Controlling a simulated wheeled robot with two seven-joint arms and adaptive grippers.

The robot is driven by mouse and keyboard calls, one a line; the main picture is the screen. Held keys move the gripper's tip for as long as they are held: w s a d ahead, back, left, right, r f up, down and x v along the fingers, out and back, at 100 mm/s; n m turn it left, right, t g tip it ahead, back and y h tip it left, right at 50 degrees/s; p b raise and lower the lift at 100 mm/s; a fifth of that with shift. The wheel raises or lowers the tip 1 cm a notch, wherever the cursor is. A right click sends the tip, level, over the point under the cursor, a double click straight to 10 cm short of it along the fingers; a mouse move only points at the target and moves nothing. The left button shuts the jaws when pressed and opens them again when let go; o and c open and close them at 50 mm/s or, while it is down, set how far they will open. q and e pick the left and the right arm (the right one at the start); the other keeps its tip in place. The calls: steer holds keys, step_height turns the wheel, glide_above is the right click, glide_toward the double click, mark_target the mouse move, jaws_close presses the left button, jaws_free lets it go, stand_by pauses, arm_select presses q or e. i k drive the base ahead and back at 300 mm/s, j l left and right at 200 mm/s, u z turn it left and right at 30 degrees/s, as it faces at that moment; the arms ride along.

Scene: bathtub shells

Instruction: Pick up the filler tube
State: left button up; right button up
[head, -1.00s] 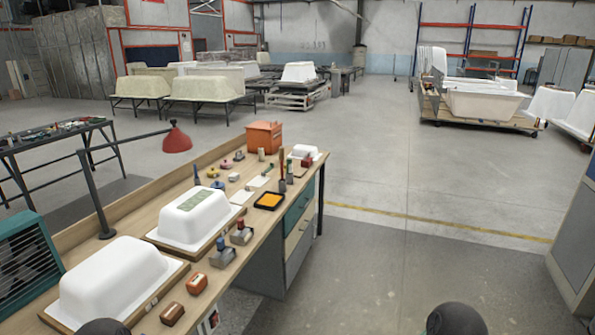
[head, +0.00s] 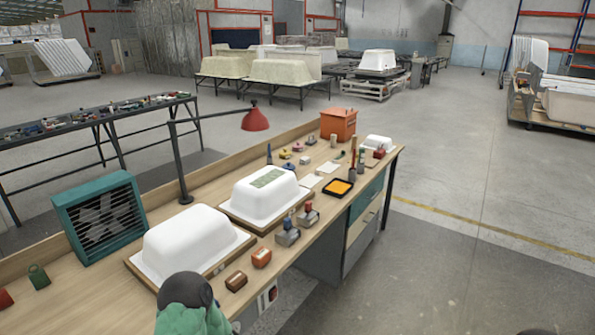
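No thing in the head view is clearly marked as the filler tube. Small upright tube-like items stand at the far end of the workbench (head: 112,294): a red-brown one (head: 353,147), a pale one (head: 361,157) beside it, and a dark blue pointed one (head: 269,153) further left. They are too small to tell which is the filler tube. Neither of my grippers shows.
Two white tub shells (head: 192,241) (head: 264,193) lie on the bench. A teal fan heater (head: 100,218), a red lamp (head: 255,118), an orange box (head: 338,123), a yellow pad (head: 339,187) and small blocks (head: 236,281) stand around them. The floor (head: 430,270) to the right is clear.

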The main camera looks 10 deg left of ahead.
mark_target(362, 150)
steer(key=z, duration=0.35)
steer(key=i+z, duration=0.35)
steer(key=i, duration=0.65)
steer(key=i+l, duration=0.1)
steer(key=i, duration=3.8)
steer(key=i+u, duration=0.1)
steer(key=u, duration=0.35)
steer(key=i+u, duration=0.1)
steer(key=u, duration=0.35)
steer(key=l+u, duration=0.1)
steer(key=u, duration=0.35)
steer(key=i+l+u, duration=0.15)
steer(key=u, duration=0.3)
